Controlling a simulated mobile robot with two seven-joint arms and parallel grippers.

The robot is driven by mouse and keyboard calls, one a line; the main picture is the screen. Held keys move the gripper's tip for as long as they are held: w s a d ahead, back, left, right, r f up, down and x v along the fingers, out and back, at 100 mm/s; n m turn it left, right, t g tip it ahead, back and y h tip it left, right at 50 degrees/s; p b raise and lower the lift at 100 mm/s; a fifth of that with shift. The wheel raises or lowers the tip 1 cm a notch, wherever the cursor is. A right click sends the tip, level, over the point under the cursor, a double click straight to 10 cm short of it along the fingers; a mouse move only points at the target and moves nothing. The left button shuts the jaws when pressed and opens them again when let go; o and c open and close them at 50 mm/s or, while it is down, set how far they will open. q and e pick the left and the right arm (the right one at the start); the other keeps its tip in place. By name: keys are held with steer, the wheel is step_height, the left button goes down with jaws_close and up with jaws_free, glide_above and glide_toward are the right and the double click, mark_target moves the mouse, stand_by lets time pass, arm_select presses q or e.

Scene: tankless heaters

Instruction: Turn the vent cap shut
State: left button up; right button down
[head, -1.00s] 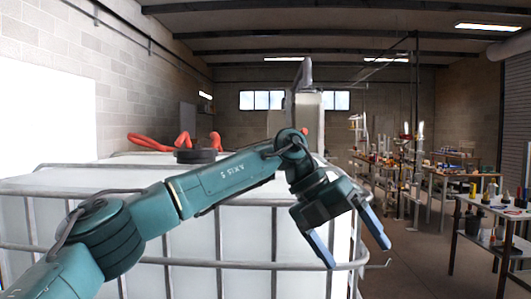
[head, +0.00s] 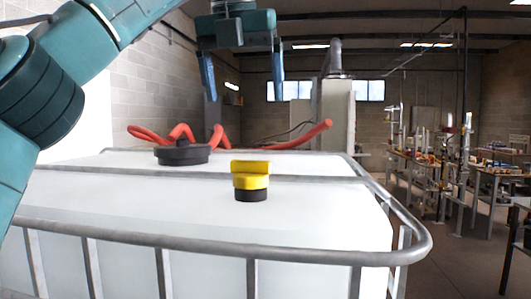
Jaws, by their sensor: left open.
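The vent cap (head: 251,174) is yellow with a raised grip on top. It sits on a black neck (head: 251,195) on the white tank top, near the front edge. My left gripper (head: 243,90) hangs above and a little behind or over the cap in the head view, fingers pointing down. Its two blue fingers are wide apart with nothing between them, clear of the cap. I cannot tell its exact distance in depth. My right gripper is not in view.
The white tank (head: 110,210) has a grey metal cage rail (head: 290,254) around its top. A black lid (head: 183,153) and a coiled red hose (head: 290,141) lie farther back. Cluttered workbenches (head: 490,160) stand at the right, with open floor before them.

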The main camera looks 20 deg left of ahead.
mark_target(249, 161)
arm_select(q)
steer(key=x, duration=1.2)
steer(key=shift+f, duration=0.35)
steer(key=shift+s, duration=0.1)
steer(key=shift+c, duration=0.5)
steer(key=c, duration=0.9)
